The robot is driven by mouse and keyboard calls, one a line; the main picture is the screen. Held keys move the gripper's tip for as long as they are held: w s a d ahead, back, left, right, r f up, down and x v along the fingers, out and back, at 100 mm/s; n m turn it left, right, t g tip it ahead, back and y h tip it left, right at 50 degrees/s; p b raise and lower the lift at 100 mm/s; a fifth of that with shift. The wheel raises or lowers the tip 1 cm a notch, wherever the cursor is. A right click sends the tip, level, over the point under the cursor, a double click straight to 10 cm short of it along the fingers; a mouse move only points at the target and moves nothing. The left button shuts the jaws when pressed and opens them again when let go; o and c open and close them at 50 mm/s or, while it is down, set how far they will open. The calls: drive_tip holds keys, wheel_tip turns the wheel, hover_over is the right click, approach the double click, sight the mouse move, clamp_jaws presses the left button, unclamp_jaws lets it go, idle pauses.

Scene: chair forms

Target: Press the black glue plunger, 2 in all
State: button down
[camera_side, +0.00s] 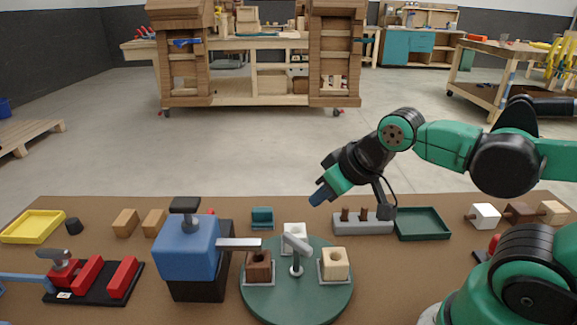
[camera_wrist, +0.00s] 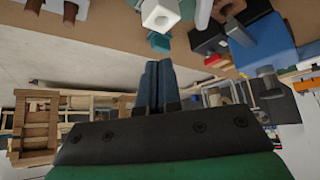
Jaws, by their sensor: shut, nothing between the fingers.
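The black glue plunger (camera_side: 185,205) is a T-shaped knob standing upright on top of the blue glue box (camera_side: 188,248), left of centre in the side view. A flat metal spout (camera_side: 240,243) reaches from the box over the dark brown block (camera_side: 258,266) on the green turntable (camera_side: 297,308). My gripper (camera_side: 318,197) is shut and empty, in the air above and behind the turntable, well right of the plunger and not touching it. In the wrist view my shut fingers (camera_wrist: 152,72) point away from the blue box (camera_wrist: 262,45), which shows at upper right.
The turntable also carries a white block (camera_side: 294,237) and a pale wood block (camera_side: 335,263), with a metal lever (camera_side: 297,246) at its middle. A red toggle clamp (camera_side: 90,275) stands left. A grey peg rack (camera_side: 362,224) and green tray (camera_side: 422,223) are at right.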

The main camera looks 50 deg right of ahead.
wheel_tip(320, 180, up, 14)
drive_tip(key=m+t+y, duration=0.1)
drive_tip(key=m+y, duration=0.2)
drive_tip(key=m, duration=0.2)
hover_over(188, 204)
drive_tip(key=shift+w, duration=0.1)
drive_tip(key=shift+f, duration=4.4)
drive_tip(key=shift+f, duration=0.1)
drive_tip(key=shift+f, duration=0.3)
